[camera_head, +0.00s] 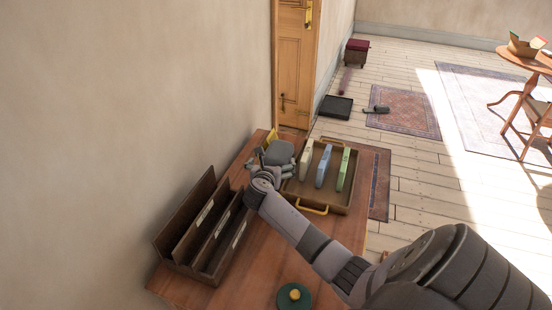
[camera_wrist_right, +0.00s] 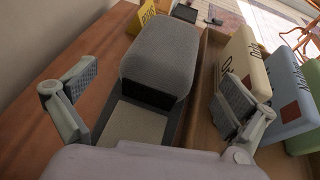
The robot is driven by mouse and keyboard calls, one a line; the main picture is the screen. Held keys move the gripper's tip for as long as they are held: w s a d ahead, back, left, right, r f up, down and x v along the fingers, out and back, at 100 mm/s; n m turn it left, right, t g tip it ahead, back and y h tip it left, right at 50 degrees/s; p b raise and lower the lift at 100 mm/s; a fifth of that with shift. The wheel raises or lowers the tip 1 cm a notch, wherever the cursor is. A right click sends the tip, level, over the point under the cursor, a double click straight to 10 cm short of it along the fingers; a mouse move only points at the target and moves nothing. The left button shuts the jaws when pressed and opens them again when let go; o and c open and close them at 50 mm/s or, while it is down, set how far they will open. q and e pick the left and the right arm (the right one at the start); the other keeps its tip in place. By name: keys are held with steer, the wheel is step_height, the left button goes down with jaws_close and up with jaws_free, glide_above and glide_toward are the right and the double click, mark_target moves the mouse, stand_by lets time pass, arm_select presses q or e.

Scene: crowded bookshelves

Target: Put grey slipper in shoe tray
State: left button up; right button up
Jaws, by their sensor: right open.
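A grey slipper (camera_head: 281,151) lies on the wooden table, left of a wooden tray. In the wrist view the slipper (camera_wrist_right: 162,55) shows a grey fabric toe and a pale insole. My right gripper (camera_head: 272,174) is open at the slipper; in the wrist view its fingers (camera_wrist_right: 158,90) stand on either side, apart from it. A similar dark grey slipper (camera_head: 376,109) lies on the small rug on the floor. The black shoe tray (camera_head: 336,107) lies flat on the floor near the door and looks empty. My left gripper is not in view.
A wooden tray (camera_head: 314,199) with yellow handles holds white, blue and green upright items, close to my right finger. A yellow item (camera_head: 270,137) stands behind the slipper. A wooden rack (camera_head: 200,235) and a green round object (camera_head: 294,296) are on the table. A wall borders the left.

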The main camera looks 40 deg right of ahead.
steer(key=shift+x, duration=1.5)
steer(key=c, duration=1.1)
steer(key=shift+c, duration=0.9)
steer(key=shift+r, duration=0.15)
